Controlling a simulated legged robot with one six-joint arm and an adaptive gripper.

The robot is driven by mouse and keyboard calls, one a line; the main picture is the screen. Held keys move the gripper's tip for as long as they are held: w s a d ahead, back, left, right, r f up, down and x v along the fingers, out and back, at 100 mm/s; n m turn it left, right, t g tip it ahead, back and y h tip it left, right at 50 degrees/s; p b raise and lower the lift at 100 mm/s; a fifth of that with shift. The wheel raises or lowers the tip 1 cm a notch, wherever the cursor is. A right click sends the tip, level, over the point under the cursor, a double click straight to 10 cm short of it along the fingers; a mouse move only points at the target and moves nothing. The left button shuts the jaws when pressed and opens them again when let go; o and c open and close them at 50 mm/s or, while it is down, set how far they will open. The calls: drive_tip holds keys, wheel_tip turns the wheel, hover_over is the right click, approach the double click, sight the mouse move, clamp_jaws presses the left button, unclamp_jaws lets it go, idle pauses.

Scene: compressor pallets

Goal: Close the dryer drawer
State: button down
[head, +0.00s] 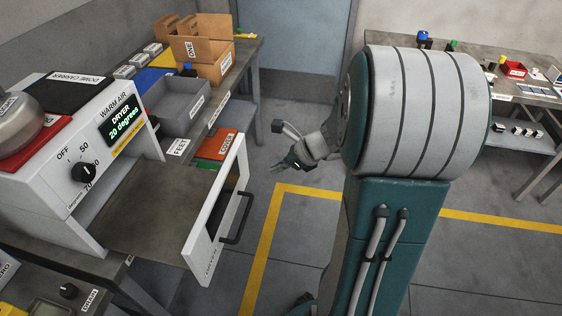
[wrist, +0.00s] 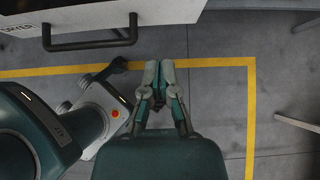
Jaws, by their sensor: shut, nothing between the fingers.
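The dryer (head: 62,165) is a white box at the left in the head view, with a dark knob and a display reading 20 degrees. Its drawer front (head: 214,222) stands far out from the body, so the drawer is open. A dark bar handle (head: 240,218) is on the front's outer face. In the wrist view the handle (wrist: 92,45) shows at the top left. My gripper (wrist: 158,66) is shut and empty, below and to the right of the handle, apart from it. In the head view my gripper (head: 284,168) is small, beyond the drawer front.
A bench behind the dryer holds a grey bin (head: 185,104) and cardboard boxes (head: 205,50). A second table (head: 520,90) stands at the right. Yellow floor lines (head: 262,250) cross the open grey floor in front of the drawer.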

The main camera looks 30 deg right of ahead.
sight(241, 176)
drive_tip(key=w+a+f, duration=0.2)
drive_tip(key=w+a, duration=0.1)
drive_tip(key=w+a+f, duration=0.1)
drive_tip(key=w+a, duration=0.1)
drive_tip(key=shift+f, duration=0.3)
drive_tip(key=shift+w+a, duration=0.2)
drive_tip(key=w+a, duration=1.8)
drive_tip(key=a, duration=0.1)
drive_tip(key=shift+w+r, duration=0.1)
drive_tip(key=shift+w, duration=0.3)
drive_tip(key=shift+d, duration=0.1)
